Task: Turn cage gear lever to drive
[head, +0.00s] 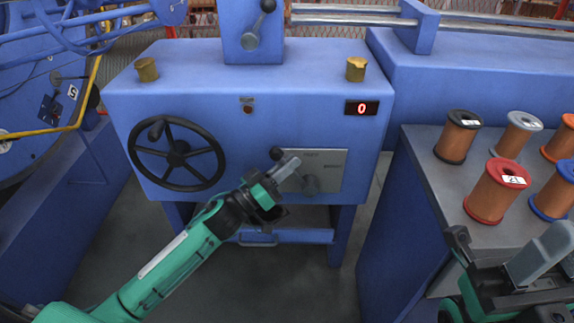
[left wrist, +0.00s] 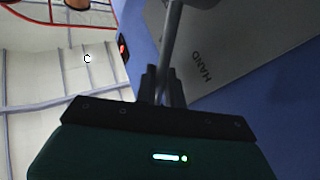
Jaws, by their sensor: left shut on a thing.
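The cage gear lever is a grey rod with a black knob (head: 277,153), pivoting on a round grey hub (head: 310,185) on a grey plate (head: 332,172) on the blue cabinet front. In the head view the lever points up and left. My left gripper (head: 286,168) is at the lever, just below the knob, and is shut on it. In the left wrist view the grey lever rod (left wrist: 174,35) runs up from between the narrow black fingers (left wrist: 161,85). The plate there (left wrist: 215,50) reads HAND. My right gripper (head: 510,268) is at the bottom right, away from the lever; its jaw gap is unclear.
A black handwheel (head: 177,153) sits left of the plate. A red display (head: 362,108) reads 0 above it. Several wire spools, one with a red top (head: 497,190), stand on the grey-topped side table (head: 419,150) at right. Grey floor is open below.

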